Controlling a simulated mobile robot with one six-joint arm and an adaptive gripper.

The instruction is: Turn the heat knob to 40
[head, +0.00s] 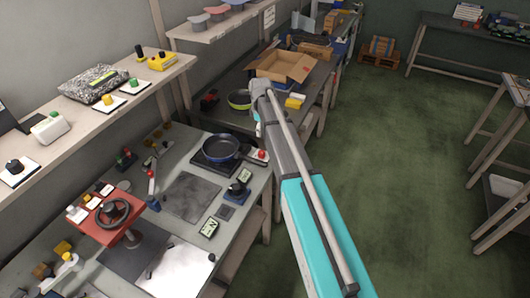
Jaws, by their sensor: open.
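A dark knob on a blue base (237,191) stands on the near workbench, in front of a pan; it looks like the heat knob. A small display (245,175) is just behind it and another display (209,228) lies to its front left; their digits are too small to read. The dark blue frying pan (221,148) rests on a black plate. My grey and teal arm reaches up from the lower right, to the right of the knob and apart from it. My gripper's fingers do not show; the arm's end bends away beyond the pan.
A red button box (258,156) sits right of the pan. A red stand with a black wheel (115,212) is at the left of the bench. A shelf (150,85) with several switches runs along the wall. An open cardboard box (284,68) stands behind.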

